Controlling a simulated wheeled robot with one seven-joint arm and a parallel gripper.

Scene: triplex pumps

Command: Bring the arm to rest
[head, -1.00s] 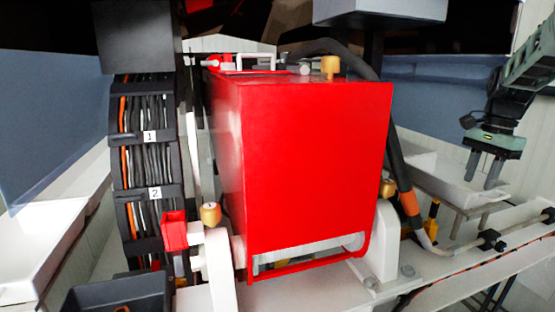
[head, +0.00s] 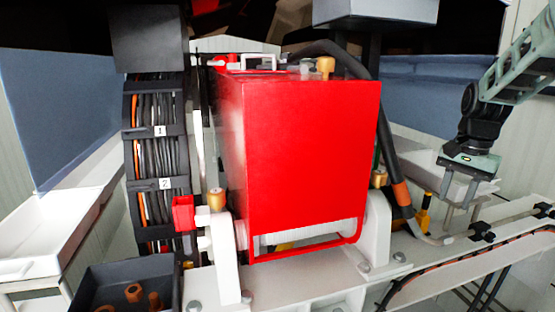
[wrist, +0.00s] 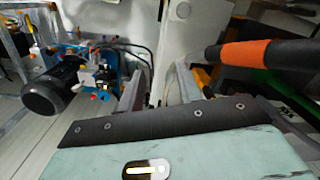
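My gripper (head: 459,196) hangs at the right of the head view, fingers pointing down, to the right of the big red box (head: 308,160). In the wrist view my gripper's two grey fingers (wrist: 157,88) stand apart with nothing between them. The gripper is open and empty and appears to touch nothing. My arm reaches in from the right edge of the head view.
A black hose (head: 389,150) with an orange band runs down beside the red box. A dark bin (head: 125,270) holds brown parts at the lower left. A white tray (head: 50,235) stands at left. A motor (wrist: 52,92) shows in the wrist view.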

